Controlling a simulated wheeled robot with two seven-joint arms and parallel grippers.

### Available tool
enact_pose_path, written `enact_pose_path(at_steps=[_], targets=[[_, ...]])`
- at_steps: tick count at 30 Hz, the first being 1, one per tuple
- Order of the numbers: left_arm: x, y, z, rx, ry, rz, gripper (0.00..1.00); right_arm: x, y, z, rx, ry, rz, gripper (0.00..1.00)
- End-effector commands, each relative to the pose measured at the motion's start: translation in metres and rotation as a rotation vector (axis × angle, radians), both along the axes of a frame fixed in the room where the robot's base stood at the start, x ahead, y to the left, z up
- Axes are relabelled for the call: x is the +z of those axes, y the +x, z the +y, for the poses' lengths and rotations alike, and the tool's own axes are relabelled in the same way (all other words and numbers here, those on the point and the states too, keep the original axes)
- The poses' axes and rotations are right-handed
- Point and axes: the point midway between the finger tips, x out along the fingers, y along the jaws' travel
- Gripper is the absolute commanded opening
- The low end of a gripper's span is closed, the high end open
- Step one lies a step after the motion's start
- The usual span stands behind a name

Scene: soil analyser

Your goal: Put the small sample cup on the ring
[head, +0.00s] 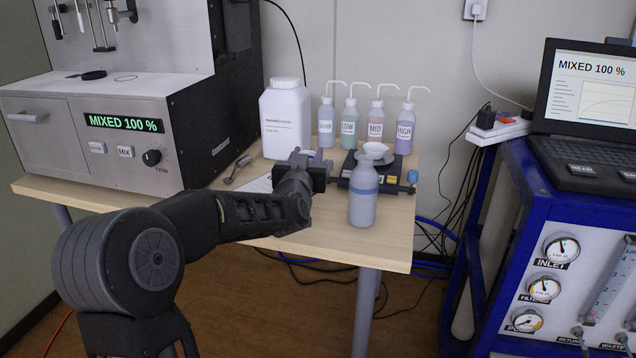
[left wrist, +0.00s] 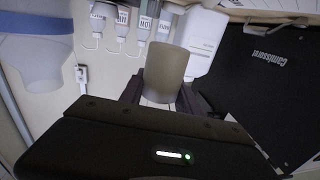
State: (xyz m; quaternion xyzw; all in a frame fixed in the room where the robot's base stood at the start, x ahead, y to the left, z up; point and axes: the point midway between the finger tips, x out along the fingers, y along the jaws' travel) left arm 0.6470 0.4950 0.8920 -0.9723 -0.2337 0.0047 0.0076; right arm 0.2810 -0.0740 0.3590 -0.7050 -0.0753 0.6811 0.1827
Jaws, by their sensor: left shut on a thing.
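My left gripper (head: 310,168) is over the wooden table, in front of the large white jug. In the left wrist view the gripper (left wrist: 160,98) is shut on a small, translucent beige cup (left wrist: 168,70), with a dark finger on each side. The cup is hidden in the head view behind my gripper and arm. A thin dark ring outline (head: 125,78) lies on the flat top of the grey analyser (head: 125,125), beside a black disc (head: 93,75). The ring is clear of things. My right gripper is not in view.
A blue-banded bottle (head: 363,208) stands at the table's front edge, before a balance with a white dish (head: 376,151). The white jug (head: 286,125) and several wash bottles (head: 348,125) stand behind. A laptop (head: 585,105) is at right.

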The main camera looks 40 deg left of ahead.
Motion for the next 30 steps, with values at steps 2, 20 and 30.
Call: enact_pose_path(at_steps=[2, 20, 30], targets=[[-0.001, 0.000, -0.001, -0.004, 0.001, -0.003, 0.00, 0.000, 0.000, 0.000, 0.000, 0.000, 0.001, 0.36], [-0.048, 0.000, -0.001, -0.005, 0.000, -0.001, 0.00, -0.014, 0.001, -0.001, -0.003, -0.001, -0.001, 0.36], [-0.052, 0.000, -0.002, -0.005, 0.000, -0.003, 0.00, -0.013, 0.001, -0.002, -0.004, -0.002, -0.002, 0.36]])
